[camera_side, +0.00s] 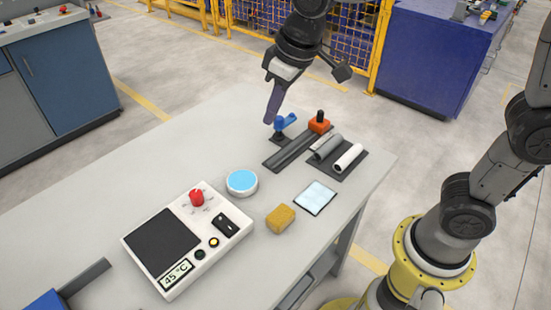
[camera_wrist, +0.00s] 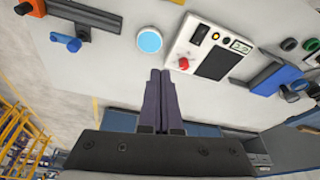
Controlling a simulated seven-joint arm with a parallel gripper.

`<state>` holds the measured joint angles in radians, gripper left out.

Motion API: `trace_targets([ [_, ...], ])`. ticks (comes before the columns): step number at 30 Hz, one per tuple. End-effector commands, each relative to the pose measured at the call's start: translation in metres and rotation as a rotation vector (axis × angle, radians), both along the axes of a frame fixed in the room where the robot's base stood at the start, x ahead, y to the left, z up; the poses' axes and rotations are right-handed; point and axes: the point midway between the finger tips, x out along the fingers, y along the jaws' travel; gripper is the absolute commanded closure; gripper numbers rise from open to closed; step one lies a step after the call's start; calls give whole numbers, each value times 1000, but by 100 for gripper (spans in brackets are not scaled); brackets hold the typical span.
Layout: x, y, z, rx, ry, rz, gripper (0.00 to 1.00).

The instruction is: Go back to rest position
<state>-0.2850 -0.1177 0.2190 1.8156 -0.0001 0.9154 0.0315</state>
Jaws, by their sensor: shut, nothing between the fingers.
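My gripper (camera_side: 272,108) is above the far edge of the table (camera_side: 170,140), close to a blue fitting (camera_side: 284,122) in the side view. In the wrist view its two dark purple fingers (camera_wrist: 160,74) are together with nothing between them. The blue fitting also shows at the upper left of the wrist view (camera_wrist: 68,41), apart from the fingers. Beside it stand an orange block with a black knob (camera_side: 319,123) and a dark rail (camera_side: 293,150). A grey pipe (camera_side: 326,147) and a white pipe (camera_side: 348,158) lie on a dark holder at the right.
A white control panel (camera_side: 218,212) with a red knob stands in front. A light-blue round dish (camera_side: 242,181), a yellow sponge (camera_side: 280,218) and a pale square pad (camera_side: 315,197) lie on the table. A blue object (camera_side: 46,301) is at the lower left. The table's left-rear area is clear.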

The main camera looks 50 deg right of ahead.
Motion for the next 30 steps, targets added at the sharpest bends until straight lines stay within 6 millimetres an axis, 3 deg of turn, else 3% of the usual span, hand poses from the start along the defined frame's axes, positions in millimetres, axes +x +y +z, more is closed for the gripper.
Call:
trace_targets([
  [3, -39, -41, 29, 19, -81, -82, 100],
  [7, -88, -74, 42, 28, -155, -161, 100],
  [11, -137, -96, 37, 29, -211, -228, 100],
  [15, -177, -106, 16, 24, -231, -265, 100],
  [21, -197, -106, -10, 15, -185, -260, 100],
  [30, -197, -106, -10, 15, -185, -260, 100],
])
